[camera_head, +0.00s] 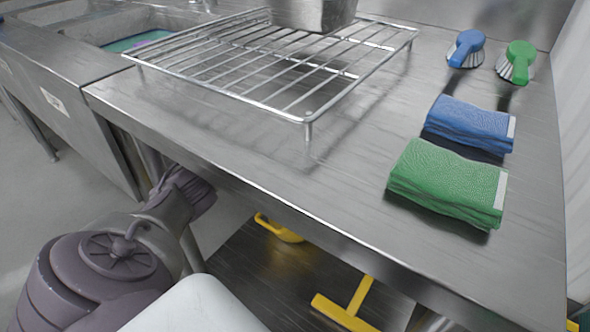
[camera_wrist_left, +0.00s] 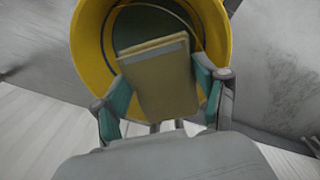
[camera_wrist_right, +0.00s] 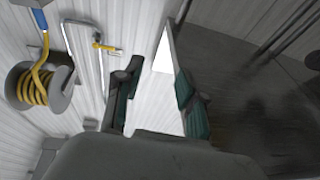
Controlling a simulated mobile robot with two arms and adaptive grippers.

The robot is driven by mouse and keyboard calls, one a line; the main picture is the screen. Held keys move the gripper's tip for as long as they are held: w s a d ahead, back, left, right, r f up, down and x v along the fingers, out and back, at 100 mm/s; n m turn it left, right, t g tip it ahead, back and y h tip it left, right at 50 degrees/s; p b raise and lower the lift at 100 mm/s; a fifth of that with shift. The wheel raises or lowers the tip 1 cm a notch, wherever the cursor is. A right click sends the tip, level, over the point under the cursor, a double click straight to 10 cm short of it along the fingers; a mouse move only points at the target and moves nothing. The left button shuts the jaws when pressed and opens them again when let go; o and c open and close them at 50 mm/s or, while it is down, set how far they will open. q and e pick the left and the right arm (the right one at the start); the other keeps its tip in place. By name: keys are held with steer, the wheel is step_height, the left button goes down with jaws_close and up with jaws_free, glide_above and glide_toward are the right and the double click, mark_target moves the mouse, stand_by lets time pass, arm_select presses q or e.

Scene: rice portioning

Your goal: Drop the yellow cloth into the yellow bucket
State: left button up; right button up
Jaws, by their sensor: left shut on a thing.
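In the left wrist view, my left gripper (camera_wrist_left: 158,76) is shut on the folded yellow cloth (camera_wrist_left: 157,92), which hangs between its two teal-padded fingers. The round yellow bucket (camera_wrist_left: 88,48) is beyond the cloth, its open mouth facing the camera. The cloth overlaps the mouth in this view; I cannot tell whether it is over the bucket or partly inside. In the right wrist view, my right gripper (camera_wrist_right: 158,98) is open with nothing between its fingers. Neither the bucket nor the yellow cloth shows in the head view.
The steel table holds a wire rack (camera_head: 215,75), a metal pot (camera_head: 312,10), a blue cloth (camera_head: 468,122), a green cloth (camera_head: 445,185) and two brushes (camera_head: 518,62). Yellow tools (camera_head: 345,312) lie on the lower shelf. A hose reel (camera_wrist_right: 38,88) hangs on the wall.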

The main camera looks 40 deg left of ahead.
arm_select(q)
steer(key=shift+f+b, duration=0.55)
steer(key=shift+f, duration=0.55)
arm_select(e)
steer(key=s+r+t+y, duration=0.1)
steer(key=s+r+t, duration=0.2)
steer(key=r+t, duration=0.1)
steer(key=shift+r, duration=0.85)
arm_select(q)
steer(key=o, duration=1.1)
step_height(320, 180, up, 12)
